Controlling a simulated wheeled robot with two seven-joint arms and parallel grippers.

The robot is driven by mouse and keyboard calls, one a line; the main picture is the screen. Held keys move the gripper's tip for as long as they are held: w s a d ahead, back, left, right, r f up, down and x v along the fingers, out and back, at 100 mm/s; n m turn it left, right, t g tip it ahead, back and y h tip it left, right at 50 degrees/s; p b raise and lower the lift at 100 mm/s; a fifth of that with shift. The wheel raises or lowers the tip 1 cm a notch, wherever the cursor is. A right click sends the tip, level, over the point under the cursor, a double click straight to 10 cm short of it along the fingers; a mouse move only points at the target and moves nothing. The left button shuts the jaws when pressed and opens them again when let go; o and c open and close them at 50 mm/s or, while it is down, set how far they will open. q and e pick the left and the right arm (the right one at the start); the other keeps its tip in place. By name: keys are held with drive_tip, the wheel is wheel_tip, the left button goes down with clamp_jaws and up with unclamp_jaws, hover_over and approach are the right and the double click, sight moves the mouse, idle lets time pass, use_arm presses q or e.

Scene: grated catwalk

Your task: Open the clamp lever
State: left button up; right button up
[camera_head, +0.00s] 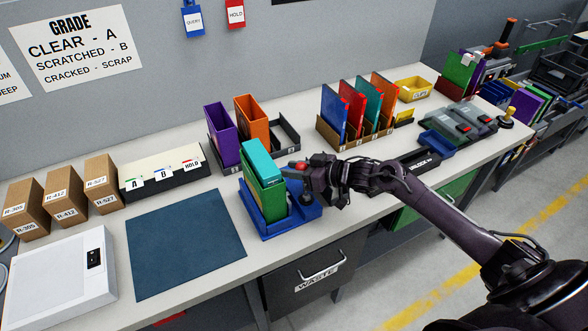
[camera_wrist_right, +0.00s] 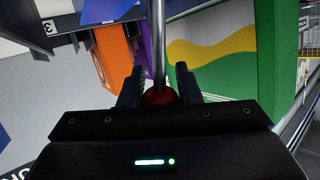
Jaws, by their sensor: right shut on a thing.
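A blue clamp fixture (camera_head: 268,226) stands near the front edge of the bench, with a green case (camera_head: 262,185) and a teal piece (camera_head: 258,158) upright in it. My right gripper (camera_head: 306,173) is at the fixture's right side, shut on the red knob (camera_head: 298,165) of the clamp lever. In the right wrist view the red knob (camera_wrist_right: 160,97) sits between the two fingers, and the lever's metal rod (camera_wrist_right: 158,45) runs away from it. The lever's pivot is hidden in the head view. My left gripper is not in view.
A dark blue mat (camera_head: 185,243) lies to the left, clear. A rack of coloured folders (camera_head: 358,112) is at the back right. A waste drawer (camera_head: 315,275) is below the bench edge.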

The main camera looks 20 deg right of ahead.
drive_tip(key=shift+s+f, duration=0.25)
drive_tip(key=shift+f, duration=0.3)
drive_tip(key=o, duration=0.7)
drive_tip(key=shift+o, duration=1.3)
drive_tip(key=shift+w+d, duration=0.1)
drive_tip(key=shift+r, duration=0.2)
drive_tip(key=shift+d+r, duration=0.1)
drive_tip(key=b+v, duration=0.1)
drive_tip(key=v, duration=0.5)
drive_tip(key=shift+v, duration=0.8)
